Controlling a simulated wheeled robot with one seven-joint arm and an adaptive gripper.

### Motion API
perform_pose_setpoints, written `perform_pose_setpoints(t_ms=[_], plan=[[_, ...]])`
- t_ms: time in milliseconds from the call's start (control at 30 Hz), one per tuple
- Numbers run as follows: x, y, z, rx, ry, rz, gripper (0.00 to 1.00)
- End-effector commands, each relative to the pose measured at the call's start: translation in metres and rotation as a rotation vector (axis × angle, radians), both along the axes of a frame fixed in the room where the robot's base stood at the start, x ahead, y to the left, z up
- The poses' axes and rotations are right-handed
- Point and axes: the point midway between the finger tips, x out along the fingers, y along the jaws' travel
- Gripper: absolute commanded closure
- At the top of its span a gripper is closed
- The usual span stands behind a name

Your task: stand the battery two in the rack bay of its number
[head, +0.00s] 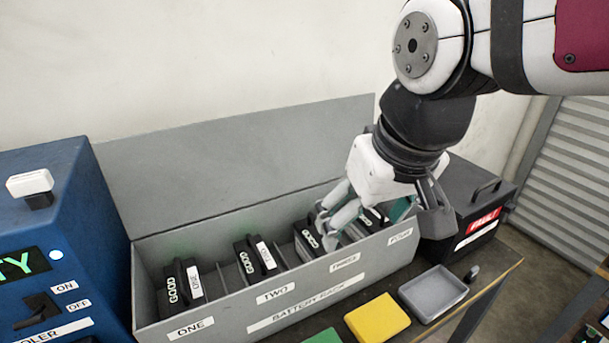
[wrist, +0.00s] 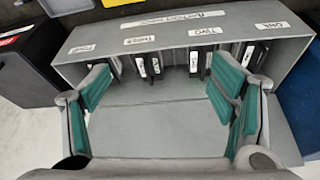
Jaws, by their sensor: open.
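The grey battery rack (head: 225,305) has bays labelled ONE, TWO, THREE and FOUR from left to right in the head view. A black battery marked GOOD (head: 255,257) stands behind the TWO label; its number is too small to read surely. Another battery (head: 181,285) stands behind the ONE label. A third (head: 306,240) stands near THREE, and a fourth (head: 369,219) is partly hidden by my gripper. My gripper (head: 375,222) is open over the rack's right half. In the wrist view my gripper (wrist: 160,88) has its fingers wide apart, nothing between them, with the rack (wrist: 170,42) beyond.
A blue box (head: 50,240) with switches stands left of the rack. A black FAULT box (head: 465,215) stands at its right. The rack's tall back panel (head: 230,165) rises behind.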

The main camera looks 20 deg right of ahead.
Motion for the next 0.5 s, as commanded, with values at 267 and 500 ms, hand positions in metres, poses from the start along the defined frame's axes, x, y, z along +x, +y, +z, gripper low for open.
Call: perform_pose_setpoints(t_ms=[267, 500], plan=[[-0.046, -0.014, -0.007, -0.005, -0.074, -0.036, 0.22], [-0.05, -0.015, -0.009, -0.006, -0.078, -0.038, 0.22]])
